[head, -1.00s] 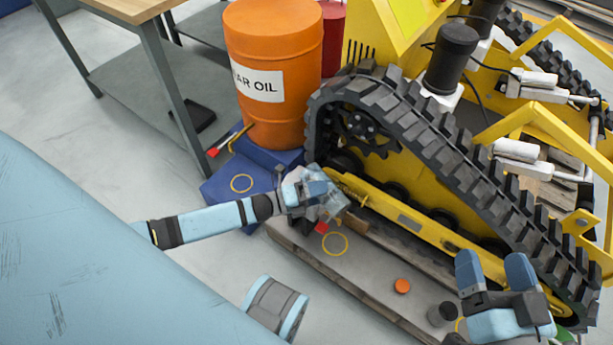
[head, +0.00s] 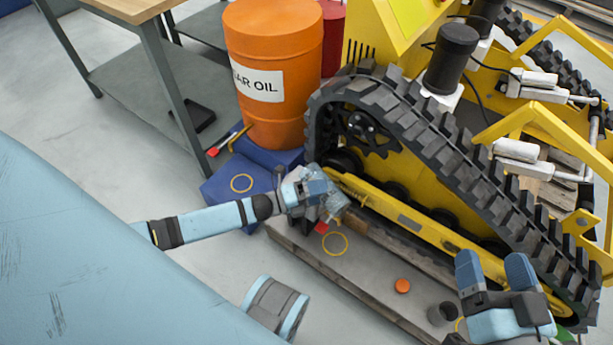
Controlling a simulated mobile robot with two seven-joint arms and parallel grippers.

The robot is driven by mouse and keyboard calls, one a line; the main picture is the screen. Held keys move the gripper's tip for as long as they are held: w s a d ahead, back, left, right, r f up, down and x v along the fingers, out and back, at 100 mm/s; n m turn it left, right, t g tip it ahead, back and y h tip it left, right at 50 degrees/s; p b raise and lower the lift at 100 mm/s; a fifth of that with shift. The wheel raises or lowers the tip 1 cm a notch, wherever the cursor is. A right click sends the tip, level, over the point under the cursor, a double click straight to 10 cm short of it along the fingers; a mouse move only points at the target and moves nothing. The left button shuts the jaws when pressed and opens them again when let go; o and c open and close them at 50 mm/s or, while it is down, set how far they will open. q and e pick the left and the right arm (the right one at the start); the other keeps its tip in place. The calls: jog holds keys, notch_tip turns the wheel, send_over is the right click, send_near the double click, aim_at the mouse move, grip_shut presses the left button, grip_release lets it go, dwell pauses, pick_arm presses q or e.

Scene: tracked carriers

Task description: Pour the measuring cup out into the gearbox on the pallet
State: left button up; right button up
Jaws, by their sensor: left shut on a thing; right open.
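The clear measuring cup (head: 334,206) is in my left gripper (head: 318,192), which is shut on it above the pallet's far left part, close to the yellow track frame. The cup looks tilted; its contents and any flow from it cannot be made out. The grey pallet (head: 365,278) lies along the tracked carrier. I cannot make out the gearbox clearly; the area under the cup is partly hidden by the cup and gripper. My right gripper (head: 495,272) is open and empty over the pallet's near right end.
The yellow tracked carrier (head: 430,170) stands behind the pallet. An orange cap (head: 402,286), a dark cup (head: 441,314) and a yellow ring (head: 335,244) are on the pallet. An orange gear oil drum (head: 275,110) stands on a blue base (head: 225,190). A workbench (head: 150,60) is at upper left.

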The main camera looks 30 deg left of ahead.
aim_at(331, 190)
pick_arm(q)
jog(key=shift+w+a+r+n+t, duration=0.15)
jog(key=shift+r+n+t, duration=0.15)
jog(key=shift+r+n, duration=0.45)
pick_arm(e)
jog(key=shift+r, duration=0.25)
dwell(2.5)
